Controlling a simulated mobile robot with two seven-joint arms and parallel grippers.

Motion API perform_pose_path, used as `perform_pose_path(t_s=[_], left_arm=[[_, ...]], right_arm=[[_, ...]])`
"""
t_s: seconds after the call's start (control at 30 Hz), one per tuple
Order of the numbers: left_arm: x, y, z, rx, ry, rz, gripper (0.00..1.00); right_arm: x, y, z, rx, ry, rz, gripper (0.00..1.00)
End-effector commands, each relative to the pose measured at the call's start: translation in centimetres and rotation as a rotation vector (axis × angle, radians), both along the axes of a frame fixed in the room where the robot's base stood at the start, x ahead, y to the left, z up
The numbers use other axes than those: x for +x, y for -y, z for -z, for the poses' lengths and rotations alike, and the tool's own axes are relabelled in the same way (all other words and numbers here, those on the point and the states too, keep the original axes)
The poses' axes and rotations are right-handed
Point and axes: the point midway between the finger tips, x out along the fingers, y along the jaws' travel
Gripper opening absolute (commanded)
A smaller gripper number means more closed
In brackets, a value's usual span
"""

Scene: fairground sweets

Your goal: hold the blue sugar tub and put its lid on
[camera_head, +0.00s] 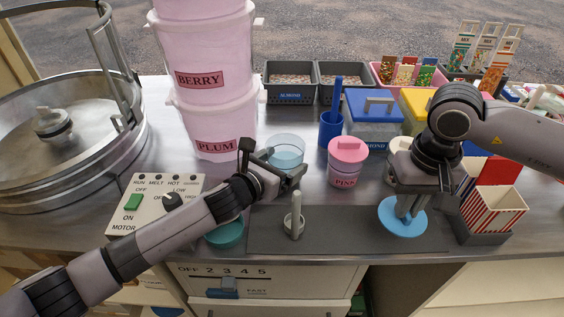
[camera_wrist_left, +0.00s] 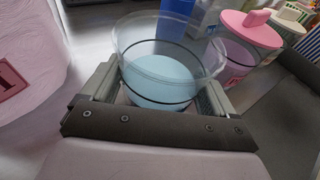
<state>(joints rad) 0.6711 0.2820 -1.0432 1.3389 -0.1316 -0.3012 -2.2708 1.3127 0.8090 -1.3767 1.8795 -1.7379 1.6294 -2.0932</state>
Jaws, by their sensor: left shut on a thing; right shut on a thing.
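The blue sugar tub (camera_head: 287,148) is a clear, open tub with pale blue sugar in it. My left gripper (camera_head: 282,172) is shut on the tub; in the left wrist view the tub (camera_wrist_left: 165,75) sits between the two fingers (camera_wrist_left: 165,95). The tub looks upright, and I cannot tell whether it touches the counter. The blue lid (camera_head: 388,217) is a round disc with a knob on top. My right gripper (camera_head: 406,203) is shut on the knob and holds the lid level over the dark mat, to the right of the tub and apart from it.
A pink tub with its lid on (camera_head: 347,160) stands between the two grippers. A blue cup (camera_head: 331,128) stands behind it. A small upright peg on a base (camera_head: 294,222) and a teal dish (camera_head: 225,234) are in front. Stacked pink buckets (camera_head: 214,120) stand left. The dark mat (camera_head: 335,232) is mostly clear.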

Motion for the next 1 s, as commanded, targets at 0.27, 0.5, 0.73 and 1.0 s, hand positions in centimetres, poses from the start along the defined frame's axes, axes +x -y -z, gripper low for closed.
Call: perform_pose_path(t_s=[0.27, 0.5, 0.73, 1.0], left_arm=[[0.1, 0.1, -0.4, -0.006, 0.007, 0.003, 0.68], [0.1, 0.1, -1.2, -0.005, 0.008, 0.003, 0.68], [0.1, 0.1, -3.4, -0.004, 0.008, 0.002, 0.68], [0.1, 0.1, -5.2, -0.003, 0.009, 0.004, 0.68]], right_arm=[[0.0, 0.0, 0.0, 0.0, 0.0, 0.0, 0.0], [0.0, 0.0, -0.6, 0.0, 0.0, 0.0, 0.0], [0.0, 0.0, -2.2, 0.0, 0.0, 0.0, 0.0], [0.0, 0.0, -1.8, 0.0, 0.0, 0.0, 0.0]])
